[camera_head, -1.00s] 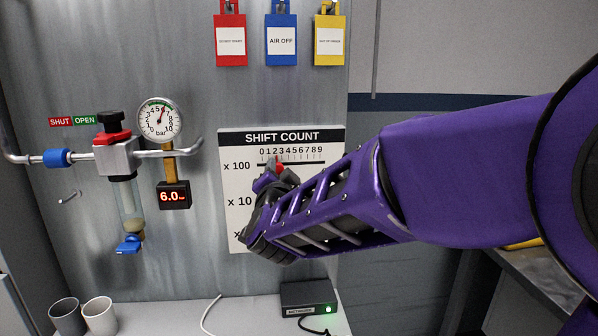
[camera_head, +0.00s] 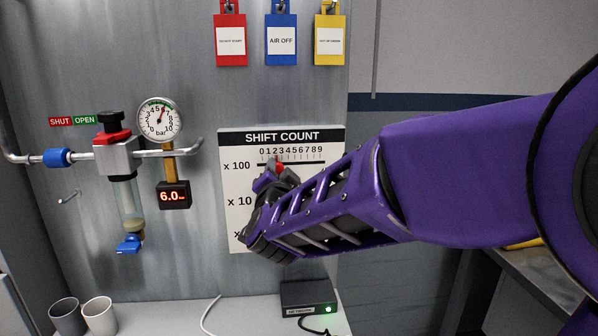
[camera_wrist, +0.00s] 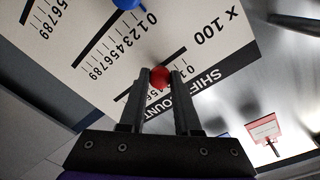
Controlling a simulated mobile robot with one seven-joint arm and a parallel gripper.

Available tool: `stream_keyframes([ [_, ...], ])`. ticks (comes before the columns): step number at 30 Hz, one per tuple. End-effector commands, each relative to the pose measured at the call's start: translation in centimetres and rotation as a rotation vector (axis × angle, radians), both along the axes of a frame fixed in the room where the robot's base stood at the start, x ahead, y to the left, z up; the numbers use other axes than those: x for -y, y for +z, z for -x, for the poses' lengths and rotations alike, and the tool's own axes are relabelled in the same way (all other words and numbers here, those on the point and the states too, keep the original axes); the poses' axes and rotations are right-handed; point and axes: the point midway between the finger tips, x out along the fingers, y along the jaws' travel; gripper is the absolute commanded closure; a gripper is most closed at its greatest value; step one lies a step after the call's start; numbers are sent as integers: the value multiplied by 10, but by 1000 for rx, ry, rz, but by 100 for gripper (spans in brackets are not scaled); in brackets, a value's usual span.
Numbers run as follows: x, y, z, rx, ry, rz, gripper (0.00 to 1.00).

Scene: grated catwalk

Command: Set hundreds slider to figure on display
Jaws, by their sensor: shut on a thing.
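The white SHIFT COUNT board (camera_head: 237,180) hangs on the metal wall with a 0 to 9 scale along its top. The red hundreds slider knob (camera_head: 280,168) is on the x 100 row, roughly below figures 2 to 3; the exact mark is unclear. My gripper (camera_head: 279,172) is at this row, its fingers shut on the red knob. In the wrist view the red knob (camera_wrist: 160,76) sits between the fingertips of my gripper (camera_wrist: 160,82). A blue knob (camera_wrist: 127,3) shows on the row beside it. My arm hides much of the lower rows. A small display (camera_head: 173,196) reads 6.0.
A pressure gauge (camera_head: 159,121) and a valve assembly with pipes (camera_head: 116,155) are left of the board. Red, blue and yellow tags (camera_head: 281,40) hang above. Two cups (camera_head: 98,315) and a black box (camera_head: 308,296) with a green light stand on the ledge below.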

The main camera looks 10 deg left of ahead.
Motion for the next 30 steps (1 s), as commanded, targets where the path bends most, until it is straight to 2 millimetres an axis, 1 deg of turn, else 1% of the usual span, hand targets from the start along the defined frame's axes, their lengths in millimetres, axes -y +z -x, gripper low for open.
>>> stream_keyframes([
  [12,-2,3,0,4,-2,-3,100],
  [13,-2,3,0,4,-2,-3,67],
  [15,-2,3,0,4,-2,-3,54],
  [18,-2,2,0,3,-2,-3,39],
  [30,-2,0,0,1,-1,-1,39],
])
